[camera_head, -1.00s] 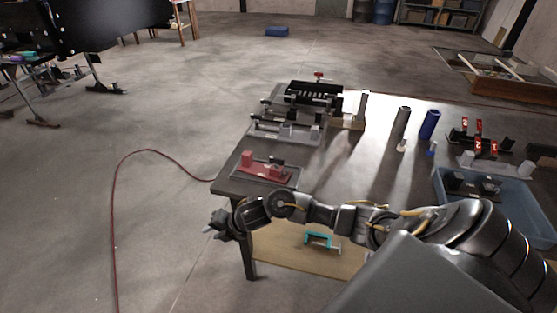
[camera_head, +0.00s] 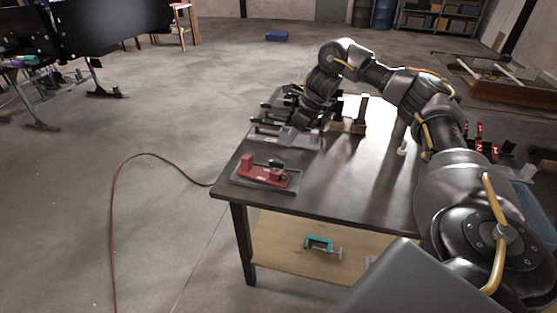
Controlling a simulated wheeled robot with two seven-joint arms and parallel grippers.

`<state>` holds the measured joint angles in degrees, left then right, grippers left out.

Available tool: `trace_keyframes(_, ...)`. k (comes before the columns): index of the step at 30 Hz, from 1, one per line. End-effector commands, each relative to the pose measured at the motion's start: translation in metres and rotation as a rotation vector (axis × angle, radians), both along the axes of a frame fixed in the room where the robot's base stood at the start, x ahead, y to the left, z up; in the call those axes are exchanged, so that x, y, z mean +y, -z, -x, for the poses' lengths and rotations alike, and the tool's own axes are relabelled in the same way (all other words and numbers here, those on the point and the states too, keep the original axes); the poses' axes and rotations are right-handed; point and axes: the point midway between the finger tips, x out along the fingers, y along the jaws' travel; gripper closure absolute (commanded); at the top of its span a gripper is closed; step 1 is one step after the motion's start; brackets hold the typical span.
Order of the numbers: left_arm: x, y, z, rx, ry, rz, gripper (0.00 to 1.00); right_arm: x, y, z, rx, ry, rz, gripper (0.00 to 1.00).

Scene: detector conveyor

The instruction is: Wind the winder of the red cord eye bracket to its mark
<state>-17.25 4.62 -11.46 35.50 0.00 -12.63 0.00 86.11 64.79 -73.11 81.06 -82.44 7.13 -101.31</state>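A red bracket (camera_head: 268,177) sits in a shallow grey tray (camera_head: 290,187) at the table's near left corner. It has a raised red block at its left end and a small dark part at its back; I cannot make out a winder or its mark. My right arm arches in from the right, and its gripper (camera_head: 302,138) points down over the grey fixtures behind the red bracket, apart from it. The fingers blend into the dark fixtures, so their opening is unclear. My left gripper is not in view.
Grey and black fixtures (camera_head: 262,138) stand behind the tray, partly hidden by my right arm. The table top (camera_head: 350,185) is clear right of the tray. A teal clamp (camera_head: 319,243) lies on the lower shelf (camera_head: 285,262). A red cable (camera_head: 113,220) runs along the floor.

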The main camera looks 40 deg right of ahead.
Motion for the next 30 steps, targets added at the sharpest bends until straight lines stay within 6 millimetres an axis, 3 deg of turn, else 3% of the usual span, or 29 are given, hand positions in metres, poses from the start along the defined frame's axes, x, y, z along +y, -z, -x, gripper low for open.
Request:
trace_keyframes(5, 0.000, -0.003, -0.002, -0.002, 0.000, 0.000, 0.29, 0.004, 0.010, -0.003, 0.002, -0.001, 0.000, 0.68)
trace_keyframes(19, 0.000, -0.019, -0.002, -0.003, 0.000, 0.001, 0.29, 0.026, 0.084, -0.026, 0.002, 0.001, -0.001, 0.68)
trace_keyframes(30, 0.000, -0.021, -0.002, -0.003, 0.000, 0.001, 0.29, 0.031, 0.100, -0.031, -0.002, 0.002, 0.000, 0.68)
